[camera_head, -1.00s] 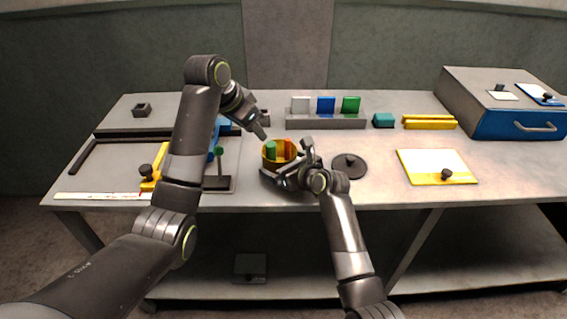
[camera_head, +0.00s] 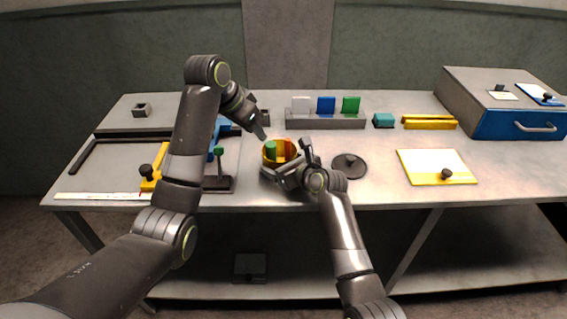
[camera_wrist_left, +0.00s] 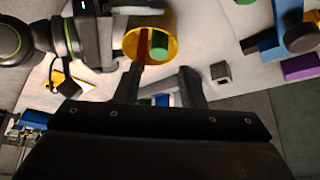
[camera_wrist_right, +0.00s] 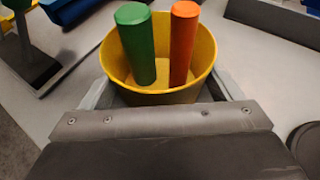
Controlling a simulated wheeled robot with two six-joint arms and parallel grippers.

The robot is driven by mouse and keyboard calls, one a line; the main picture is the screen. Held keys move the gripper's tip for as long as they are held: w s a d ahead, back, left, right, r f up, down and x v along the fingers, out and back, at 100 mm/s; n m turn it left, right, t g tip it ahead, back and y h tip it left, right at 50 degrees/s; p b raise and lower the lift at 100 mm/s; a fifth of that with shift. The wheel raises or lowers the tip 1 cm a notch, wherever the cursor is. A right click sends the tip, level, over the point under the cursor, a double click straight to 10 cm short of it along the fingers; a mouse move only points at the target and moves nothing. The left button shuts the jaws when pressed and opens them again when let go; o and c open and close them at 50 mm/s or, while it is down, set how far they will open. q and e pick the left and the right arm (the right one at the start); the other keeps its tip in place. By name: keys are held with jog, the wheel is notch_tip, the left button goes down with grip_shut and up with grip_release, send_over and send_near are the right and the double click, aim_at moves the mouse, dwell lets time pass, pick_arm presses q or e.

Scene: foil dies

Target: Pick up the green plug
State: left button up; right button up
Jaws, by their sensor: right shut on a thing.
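The green plug (camera_wrist_right: 137,45) stands in a yellow cup (camera_wrist_right: 150,95), next to an orange plug (camera_wrist_right: 183,42). In the head view the green plug (camera_head: 270,150) shows at the left inside of the cup.
A dark round lid (camera_head: 349,166) lies right of the cup. A grey rack (camera_head: 325,122) with white, blue and green plates stands behind. A dark stand with a green knob (camera_head: 218,151) is left of the cup. A yellow-edged board (camera_head: 437,166) lies at right.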

dwell(0.3)
pick_arm(q)
jog(key=o, duration=0.4)
jog(key=shift+f, duration=0.2)
jog(key=shift+c, duration=0.2)
jog(key=n+t+h, duration=0.2)
jog(key=t+h, duration=0.2)
jog(key=t, duration=0.4)
send_near(268, 146)
jog(key=shift+x, duration=4.45)
